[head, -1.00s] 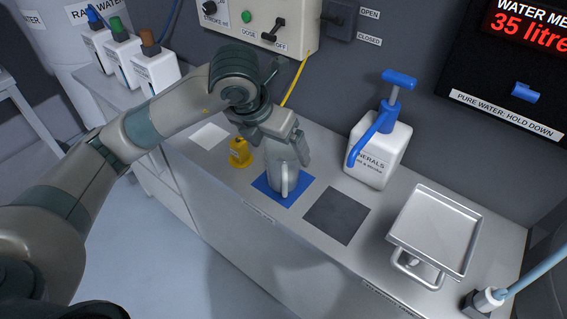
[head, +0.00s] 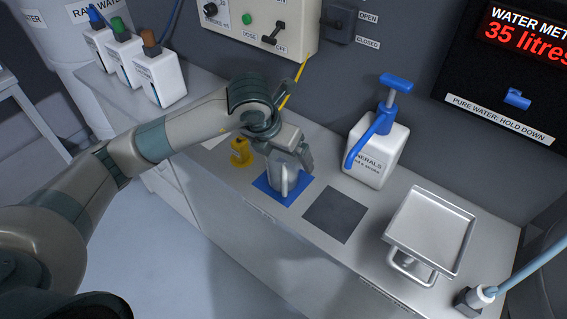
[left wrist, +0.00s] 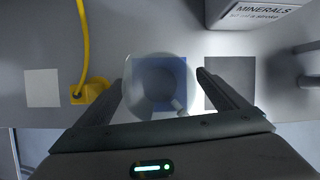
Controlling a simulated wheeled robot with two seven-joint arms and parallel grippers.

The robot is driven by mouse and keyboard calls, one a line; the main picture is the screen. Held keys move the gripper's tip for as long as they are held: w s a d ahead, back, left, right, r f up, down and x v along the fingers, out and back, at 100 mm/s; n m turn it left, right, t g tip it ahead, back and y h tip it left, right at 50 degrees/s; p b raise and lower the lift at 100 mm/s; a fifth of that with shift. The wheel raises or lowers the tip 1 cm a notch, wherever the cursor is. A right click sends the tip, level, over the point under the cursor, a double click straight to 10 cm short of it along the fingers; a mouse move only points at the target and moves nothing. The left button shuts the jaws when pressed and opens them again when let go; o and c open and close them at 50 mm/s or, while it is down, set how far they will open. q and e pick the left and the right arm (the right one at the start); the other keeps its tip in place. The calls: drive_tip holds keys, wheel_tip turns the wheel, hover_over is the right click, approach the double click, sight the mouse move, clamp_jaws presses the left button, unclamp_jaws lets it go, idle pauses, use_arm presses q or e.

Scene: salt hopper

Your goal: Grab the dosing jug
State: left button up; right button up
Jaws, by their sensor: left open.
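The dosing jug (head: 283,183) is a clear, greyish vessel with a pale upright handle. It stands upright on the blue square mat (head: 268,187) on the counter. My left gripper (head: 290,160) is above and around it, pointing down, and hides its upper part. In the left wrist view the jug (left wrist: 160,88) shows from above as a round, see-through rim, with the gripper's (left wrist: 166,100) two open fingers on either side of it. I cannot tell whether either finger touches it. My right gripper is not in view.
A yellow fitting with a cable (head: 241,154) stands just left of the jug. A dark square mat (head: 336,214) lies to the right, then a metal tray (head: 432,232). The white minerals pump bottle (head: 377,152) stands behind. Several bottles line the back left.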

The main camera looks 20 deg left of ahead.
use_arm(q)
drive_tip(key=c, duration=1.2)
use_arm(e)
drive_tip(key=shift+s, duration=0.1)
use_arm(q)
drive_tip(key=shift+r, duration=0.15)
wheel_tip(320, 180, up, 7)
drive_tip(key=b, duration=0.2)
drive_tip(key=shift+r+b, duration=0.1)
drive_tip(key=shift+b, duration=0.2)
wheel_tip(320, 180, up, 2)
drive_tip(key=shift+r, duration=0.3)
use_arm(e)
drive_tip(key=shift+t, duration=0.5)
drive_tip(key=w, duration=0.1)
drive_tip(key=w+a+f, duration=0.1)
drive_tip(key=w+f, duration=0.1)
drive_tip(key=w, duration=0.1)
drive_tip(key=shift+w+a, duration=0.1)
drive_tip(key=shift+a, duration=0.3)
